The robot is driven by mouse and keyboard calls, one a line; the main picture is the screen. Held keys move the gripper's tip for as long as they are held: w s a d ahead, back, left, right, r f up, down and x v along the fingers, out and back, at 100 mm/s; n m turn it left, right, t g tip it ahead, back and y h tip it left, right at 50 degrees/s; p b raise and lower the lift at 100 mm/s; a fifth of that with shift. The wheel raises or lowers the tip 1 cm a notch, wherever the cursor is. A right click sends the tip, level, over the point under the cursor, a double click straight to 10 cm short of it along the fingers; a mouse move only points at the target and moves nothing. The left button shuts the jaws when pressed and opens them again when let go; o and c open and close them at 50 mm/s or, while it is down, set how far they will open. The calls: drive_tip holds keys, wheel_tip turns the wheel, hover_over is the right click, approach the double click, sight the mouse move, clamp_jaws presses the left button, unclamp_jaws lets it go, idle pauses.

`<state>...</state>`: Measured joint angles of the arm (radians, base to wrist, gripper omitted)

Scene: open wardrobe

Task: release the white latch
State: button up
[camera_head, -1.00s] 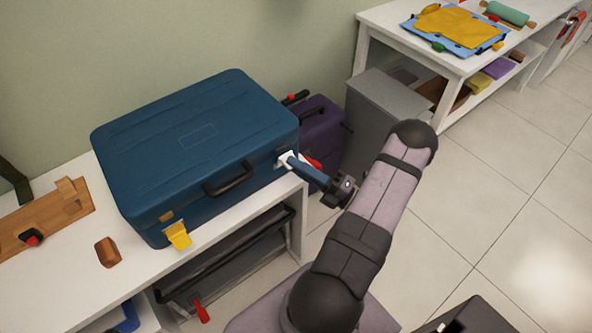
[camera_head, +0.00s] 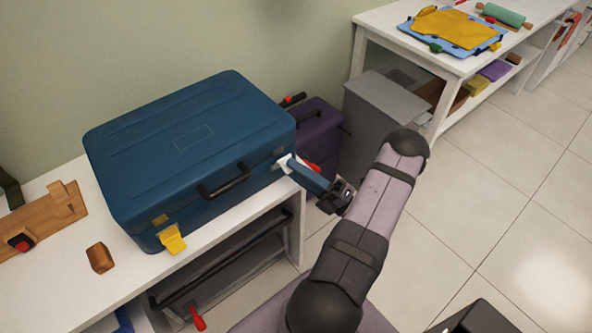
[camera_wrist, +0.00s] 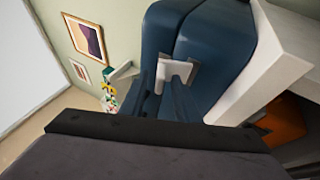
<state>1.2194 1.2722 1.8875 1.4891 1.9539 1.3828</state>
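The dark blue suitcase (camera_head: 195,145) stands closed on a white bench. The white latch (camera_head: 283,163) is on its front near the right end; in the wrist view the latch (camera_wrist: 174,77) shows as a white plate right at the fingertips. My gripper (camera_head: 291,166) reaches it from the right, and its blue fingers cover part of it. In the wrist view my gripper (camera_wrist: 165,80) has a narrow gap between its fingers, with white of the latch at their tips. I cannot tell whether they squeeze it. A yellow latch (camera_head: 172,240) hangs down at the case's left front.
A black handle (camera_head: 223,182) sits on the suitcase front between the latches. A purple case (camera_head: 318,135) and a grey bin (camera_head: 385,110) stand close behind my gripper. A brown block (camera_head: 100,257) lies on the bench at left.

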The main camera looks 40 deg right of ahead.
drive_tip(key=b+v, duration=0.1)
drive_tip(key=v, duration=0.6)
drive_tip(key=shift+b, duration=0.35)
drive_tip(key=shift+s+f, duration=0.1)
drive_tip(key=o, duration=0.5)
drive_tip(key=shift+s+d+r, duration=0.1)
drive_tip(key=shift+d+r, duration=0.05)
drive_tip(key=shift+r, duration=0.1)
wheel_tip(320, 180, up, 10)
drive_tip(key=s+d+m+t+h+p, duration=0.1)
drive_tip(key=s+m+h+p, duration=0.25)
drive_tip(key=h+p, duration=0.3)
drive_tip(key=a+f+n+g+h, duration=0.1)
drive_tip(key=f+n, duration=0.1)
drive_tip(key=n, duration=0.3)
drive_tip(key=w+a+f+n+g, duration=0.1)
drive_tip(key=a+f+n, duration=0.1)
drive_tip(key=n, duration=0.2)
drive_tip(key=w+a+f+n+g+h, duration=0.1)
drive_tip(key=f+n, duration=0.2)
drive_tip(key=n, duration=0.2)
drive_tip(key=shift+w+a+n+h, duration=0.15)
drive_tip(key=shift+a+n+h, duration=0.2)
drive_tip(key=shift+a, duration=0.05)
